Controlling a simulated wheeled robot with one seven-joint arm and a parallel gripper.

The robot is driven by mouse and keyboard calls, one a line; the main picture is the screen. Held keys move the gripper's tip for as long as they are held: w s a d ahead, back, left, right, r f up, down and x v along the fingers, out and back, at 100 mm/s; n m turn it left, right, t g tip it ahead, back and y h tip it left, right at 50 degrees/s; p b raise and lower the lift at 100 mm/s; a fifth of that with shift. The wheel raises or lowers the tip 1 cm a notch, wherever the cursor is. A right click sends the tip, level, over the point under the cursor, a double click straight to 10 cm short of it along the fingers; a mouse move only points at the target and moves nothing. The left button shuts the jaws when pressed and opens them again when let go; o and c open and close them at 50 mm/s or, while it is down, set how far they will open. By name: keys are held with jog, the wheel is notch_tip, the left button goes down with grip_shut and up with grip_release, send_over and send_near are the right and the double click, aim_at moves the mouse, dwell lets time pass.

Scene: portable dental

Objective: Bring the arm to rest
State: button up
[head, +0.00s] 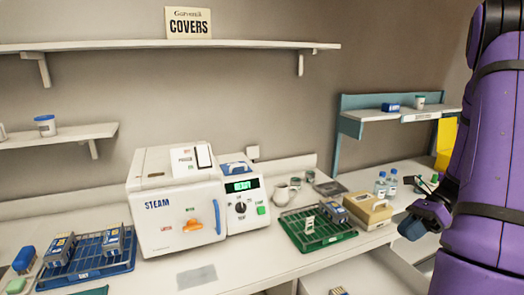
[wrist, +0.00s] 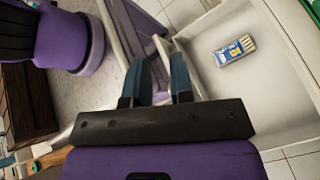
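My purple arm comes down the right side of the head view. My gripper (head: 411,228) is at its lower end, in front of the counter's right part, close to the tan box. In the wrist view my gripper (wrist: 158,72) has two blue fingers standing apart with nothing seen between them. Below and beyond it, a blue, white and yellow packet (wrist: 235,50) lies in a pale open bin (wrist: 274,104), apart from the fingers.
A steam sterilizer (head: 178,208) stands on the counter (head: 243,262). A blue rack (head: 88,264) is left, a green rack (head: 320,240) right. The tan box (head: 368,210) and bottles (head: 386,184) stand near my gripper. A teal-backed shelf (head: 392,116) is behind.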

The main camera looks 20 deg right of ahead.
jog(key=w+a+r+n+g+h, duration=0.2)
jog(key=a+r+n+h, duration=0.1)
jog(key=a+r+n, duration=0.4)
jog(key=s+a+r+n+t+h, duration=0.3)
jog(key=s+a+r+n+h, duration=0.1)
jog(key=a+r+n, duration=0.3)
jog(key=s+a+r+n+t+h, duration=0.3)
jog(key=s+a+r+n+h, duration=0.1)
jog(key=a+r+n, duration=0.4)
jog(key=shift+a+r+n, duration=0.3)
jog(key=shift+a+n, duration=0.7)
jog(key=shift+a, duration=1.1)
